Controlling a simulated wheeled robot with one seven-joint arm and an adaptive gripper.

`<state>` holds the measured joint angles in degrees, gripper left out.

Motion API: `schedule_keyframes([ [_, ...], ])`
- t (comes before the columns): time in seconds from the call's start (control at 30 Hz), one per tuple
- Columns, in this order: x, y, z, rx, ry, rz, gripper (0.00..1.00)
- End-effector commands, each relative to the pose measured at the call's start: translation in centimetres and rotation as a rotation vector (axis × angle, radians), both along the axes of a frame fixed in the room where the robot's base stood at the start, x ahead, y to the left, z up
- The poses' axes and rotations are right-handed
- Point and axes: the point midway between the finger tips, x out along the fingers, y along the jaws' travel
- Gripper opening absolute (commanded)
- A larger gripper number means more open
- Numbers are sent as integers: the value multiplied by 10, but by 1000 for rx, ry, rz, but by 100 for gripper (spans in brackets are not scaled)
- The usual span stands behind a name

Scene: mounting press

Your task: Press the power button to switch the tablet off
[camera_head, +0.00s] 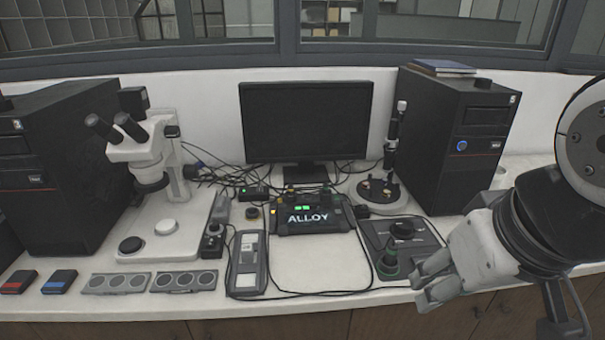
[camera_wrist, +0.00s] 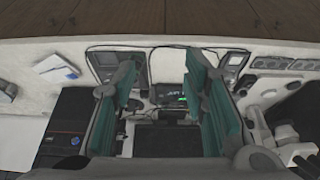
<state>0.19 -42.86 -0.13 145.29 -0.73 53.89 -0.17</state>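The tablet (camera_head: 314,227) is a dark, thick-framed device lying on the bench in front of the monitor. Its screen is lit and reads "ALLOY", with small green lights along its top. I cannot tell which part is the power button. In the wrist view the tablet (camera_wrist: 170,88) shows upside down and small, between my fingers, partly hidden by the right one. My gripper (camera_head: 424,288) is at the bench's front right, to the right of and nearer than the tablet, and apart from it. In the wrist view my gripper (camera_wrist: 165,78) has its teal-padded fingers wide apart, with nothing held.
A black monitor (camera_head: 306,122) stands behind the tablet, with loose cables around it. A microscope (camera_head: 150,150) stands left. A dark control box (camera_head: 403,229) with a knob lies right of the tablet, near my gripper. A grey handset (camera_head: 248,263) lies front left of the tablet.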

Motion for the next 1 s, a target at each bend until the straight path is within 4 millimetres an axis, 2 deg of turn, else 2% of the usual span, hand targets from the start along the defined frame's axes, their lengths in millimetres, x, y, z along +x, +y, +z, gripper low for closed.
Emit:
schedule_keyframes([
  [0.23,0,0,0,0,0,0,40],
  [0.4,0,0,0,0,0,0,1],
  [0.43,0,0,0,0,0,0,0],
  [1.0,0,0,0,0,0,0,0],
])
